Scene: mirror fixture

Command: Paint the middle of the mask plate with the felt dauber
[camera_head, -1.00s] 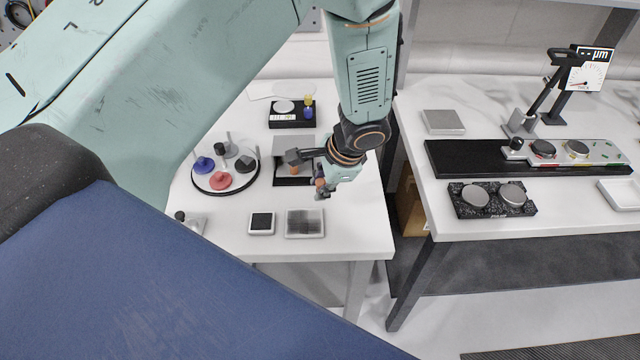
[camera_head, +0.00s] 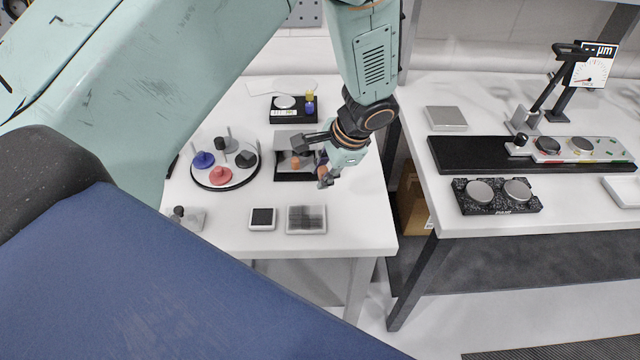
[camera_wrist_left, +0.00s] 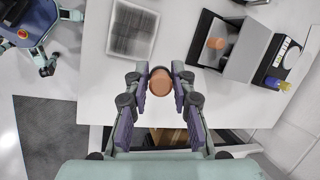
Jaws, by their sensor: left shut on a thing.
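My left gripper (camera_head: 313,162) is shut on the felt dauber, whose round orange-brown end (camera_wrist_left: 160,83) shows between the fingertips in the left wrist view, with a dark disc behind it. The gripper is above the table, close to a grey and black fixture (camera_head: 282,143). A square plate with dark streaks (camera_head: 306,228) in a pale frame lies nearer the table's front edge, apart from the gripper. It also shows in the wrist view (camera_wrist_left: 132,30); I cannot tell surely whether it is the mask plate. My right gripper is not in view.
An orange cylinder (camera_wrist_left: 216,43) shows in the fixture, perhaps a reflection. A small black pad (camera_head: 262,218) lies left of the streaked plate. A round tray (camera_head: 226,187) holds coloured knobs. A scale (camera_head: 284,117) stands behind. A second table (camera_head: 590,222) stands right, across a gap.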

